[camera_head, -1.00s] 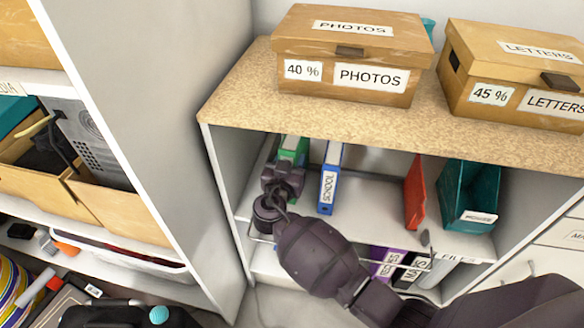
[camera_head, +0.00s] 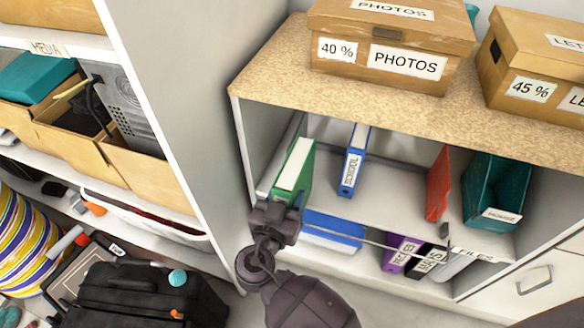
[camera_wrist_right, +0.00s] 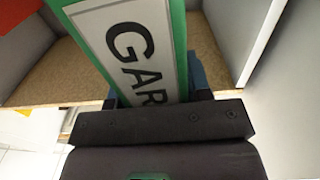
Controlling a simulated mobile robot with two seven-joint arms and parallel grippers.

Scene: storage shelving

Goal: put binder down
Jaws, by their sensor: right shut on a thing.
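The green binder (camera_head: 294,170) is upright and slightly tilted at the left end of the upper shelf compartment. My right gripper (camera_head: 279,216) is shut on its lower front part. In the right wrist view the green binder (camera_wrist_right: 180,35) fills the space ahead of the gripper (camera_wrist_right: 158,98), with a white label reading "GAR" and the rest cut off. The shelf board (camera_wrist_right: 35,85) shows behind it. I cannot tell whether the binder's bottom touches the shelf. My left gripper is not in view.
A blue "SCHOOL" binder (camera_head: 353,160), a red binder (camera_head: 438,183) and a teal holder (camera_head: 497,190) stand on the same shelf. A blue item (camera_head: 335,230) and several binders are below. Free shelf lies between the blue and red binders.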

